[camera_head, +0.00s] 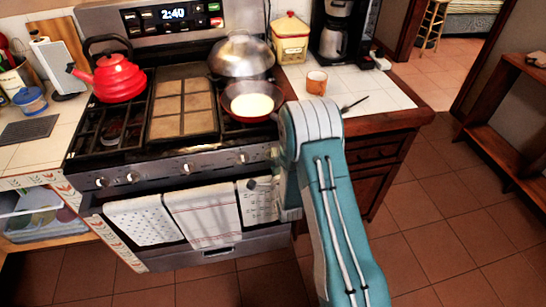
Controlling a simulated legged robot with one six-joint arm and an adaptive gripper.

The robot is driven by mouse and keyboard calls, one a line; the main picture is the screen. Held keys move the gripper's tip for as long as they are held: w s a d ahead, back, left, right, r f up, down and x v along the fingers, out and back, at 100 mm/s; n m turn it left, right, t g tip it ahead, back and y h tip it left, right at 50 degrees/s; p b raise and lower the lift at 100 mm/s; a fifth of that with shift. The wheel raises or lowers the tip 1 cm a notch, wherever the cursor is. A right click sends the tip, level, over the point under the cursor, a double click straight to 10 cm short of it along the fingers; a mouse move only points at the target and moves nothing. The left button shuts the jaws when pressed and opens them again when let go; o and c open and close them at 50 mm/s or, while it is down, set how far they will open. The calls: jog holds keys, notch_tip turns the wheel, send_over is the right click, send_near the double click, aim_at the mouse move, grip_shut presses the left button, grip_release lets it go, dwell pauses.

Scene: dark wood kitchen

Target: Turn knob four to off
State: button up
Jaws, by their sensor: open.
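The stove's front panel (215,163) carries a row of silver knobs. Counted from the left, the fourth knob (243,158) is near the right end, above the right towel. Its setting is too small to read. My arm reaches up from the bottom right and bends down beside the stove's right front corner. My gripper (262,185) is largely hidden by the arm. A small dark tip shows in front of the right towel, below and slightly right of the fourth knob and apart from it. The gripper is open, with nothing seen in it.
Towels (203,215) hang on the oven handle below the knobs. A red kettle (118,78), a pan (250,104) with pale yellow contents and a domed lid (241,56) are on the stove. A counter (372,97) stands right of it. The tiled floor (445,220) at right is clear.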

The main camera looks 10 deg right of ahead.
jog(key=s, duration=1)
jog(key=shift+s, duration=0.25)
jog(key=shift+d, duration=0.1)
notch_tip(320, 180, up, 17)
jog(key=n+g, duration=0.6)
jog(key=n, duration=0.3)
jog(key=s+r+n+g, duration=0.3)
jog(key=s+r+n, duration=0.1)
jog(key=s, duration=0.8)
jog(key=s+r+n+g, duration=0.3)
jog(key=s+r+n, duration=0.2)
jog(key=s, duration=0.7)
jog(key=shift+s+a+r, duration=0.2)
jog(key=shift+s+r, duration=0.15)
jog(key=shift+r, duration=0.2)
